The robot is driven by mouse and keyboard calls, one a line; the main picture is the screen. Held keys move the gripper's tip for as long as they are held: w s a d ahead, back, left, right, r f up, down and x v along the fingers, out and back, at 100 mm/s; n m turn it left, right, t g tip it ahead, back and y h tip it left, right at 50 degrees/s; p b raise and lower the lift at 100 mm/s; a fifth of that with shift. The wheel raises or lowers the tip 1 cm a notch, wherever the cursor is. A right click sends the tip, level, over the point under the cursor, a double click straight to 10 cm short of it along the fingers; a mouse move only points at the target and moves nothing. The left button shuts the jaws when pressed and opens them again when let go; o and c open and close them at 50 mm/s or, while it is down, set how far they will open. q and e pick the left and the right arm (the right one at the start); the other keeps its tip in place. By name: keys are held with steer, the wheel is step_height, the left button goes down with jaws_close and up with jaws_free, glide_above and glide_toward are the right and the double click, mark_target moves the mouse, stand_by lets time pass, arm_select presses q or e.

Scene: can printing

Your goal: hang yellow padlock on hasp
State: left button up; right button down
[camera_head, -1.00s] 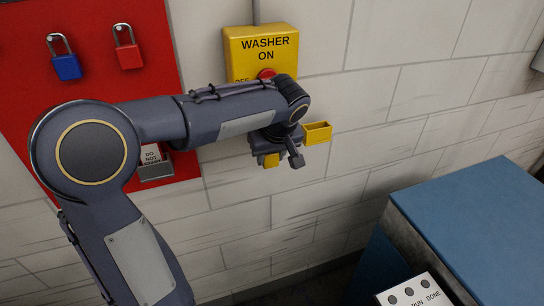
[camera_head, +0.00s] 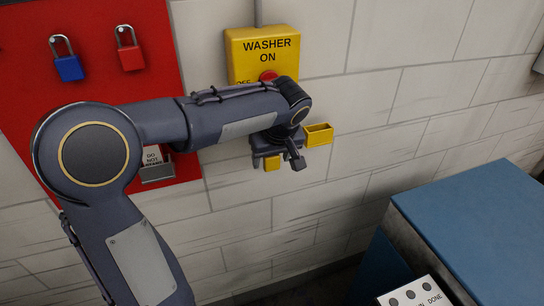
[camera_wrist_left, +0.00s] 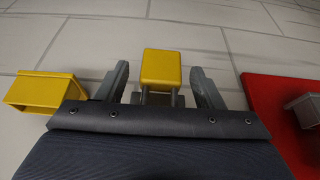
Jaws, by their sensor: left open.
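The yellow padlock (camera_head: 272,164) is near the wall below the washer switch. It also shows in the left wrist view (camera_wrist_left: 160,67), its body between my fingers and its two grey shackle legs running towards my palm. A grey piece (camera_wrist_left: 142,99) lies by the shackle, mostly hidden by my gripper, so I cannot tell whether the shackle passes through a hasp. My left gripper (camera_head: 280,160) is open around the padlock, with a visible gap at each finger in the wrist view (camera_wrist_left: 161,85). My right gripper is not in view.
The yellow WASHER switch box (camera_head: 262,42) with a red knob is on the wall. A yellow open-topped box (camera_head: 319,134) sits right beside my gripper. A red board (camera_head: 90,80) carries a blue padlock (camera_head: 68,67) and a red padlock (camera_head: 130,57). A blue-topped cabinet (camera_head: 480,215) stands at right.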

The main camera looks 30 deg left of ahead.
arm_select(q)
steer(key=v, duration=0.8)
steer(key=s+d+f+m+t+h, duration=0.1)
steer(key=s+d+f+m+h, duration=0.1)
steer(key=s+f, duration=0.2)
steer(key=s+d+f+m+h, duration=0.2)
steer(key=s+f+m, duration=0.1)
steer(key=s, duration=0.7)
steer(key=s+d+f+m+t+h, duration=0.1)
steer(key=s+d+f+m+h, duration=0.1)
steer(key=s+f, duration=0.3)
steer(key=shift+s+d+f+m+t+h, duration=0.3)
steer(key=shift+s+m+h, duration=0.35)
steer(key=shift+s, duration=0.55)
